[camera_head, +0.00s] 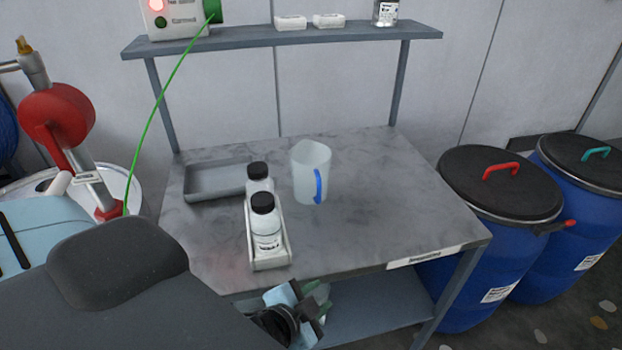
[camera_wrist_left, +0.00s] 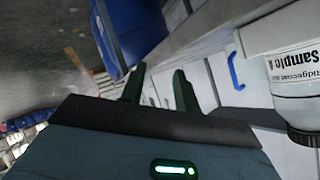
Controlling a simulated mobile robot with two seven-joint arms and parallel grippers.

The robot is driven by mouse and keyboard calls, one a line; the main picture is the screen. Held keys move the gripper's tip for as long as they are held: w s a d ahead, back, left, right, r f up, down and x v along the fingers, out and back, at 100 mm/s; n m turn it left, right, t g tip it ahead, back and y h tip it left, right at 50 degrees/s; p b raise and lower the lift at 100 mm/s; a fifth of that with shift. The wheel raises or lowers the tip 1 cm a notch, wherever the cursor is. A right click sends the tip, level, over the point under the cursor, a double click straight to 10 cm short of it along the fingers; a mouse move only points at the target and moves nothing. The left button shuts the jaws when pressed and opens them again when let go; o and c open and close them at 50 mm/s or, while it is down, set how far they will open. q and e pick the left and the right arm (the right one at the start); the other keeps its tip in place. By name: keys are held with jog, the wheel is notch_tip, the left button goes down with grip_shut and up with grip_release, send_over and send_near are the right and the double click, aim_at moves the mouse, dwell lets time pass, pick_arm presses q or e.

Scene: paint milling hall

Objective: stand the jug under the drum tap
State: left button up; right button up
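The jug (camera_head: 310,174) is a translucent white pitcher with a blue handle, upright on the grey marbled table. Its blue handle (camera_wrist_left: 236,70) also shows in the left wrist view. Two blue drums stand right of the table; the nearer drum (camera_head: 468,270) has a black lid with a red handle. A red tap-like part (camera_head: 569,224) sticks out at this drum's right side. My left gripper (camera_head: 316,298) is in front of the table's front edge, apart from the jug. In the left wrist view its two fingers (camera_wrist_left: 158,86) are apart with nothing between them. My right gripper is not in view.
Two white black-capped bottles (camera_head: 267,225) stand in a white rack left of the jug. A grey tray (camera_head: 216,182) lies behind them. A shelf (camera_head: 290,36) spans the back. The table's right part is clear. The farther drum (camera_head: 590,205) has a teal lid handle.

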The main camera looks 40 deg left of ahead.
pick_arm(q)
jog(key=s+a+f+n+g, duration=0.1)
jog(key=s+f+n+g, duration=0.45)
jog(key=s+f, duration=0.85)
jog(key=s+d+f+t+h, duration=0.2)
jog(key=s+f, duration=0.1)
jog(key=f, duration=0.2)
jog(key=shift+d+p, duration=0.15)
jog(key=shift+p, duration=0.15)
jog(key=shift+s+t, duration=0.15)
jog(key=shift+t, duration=0.1)
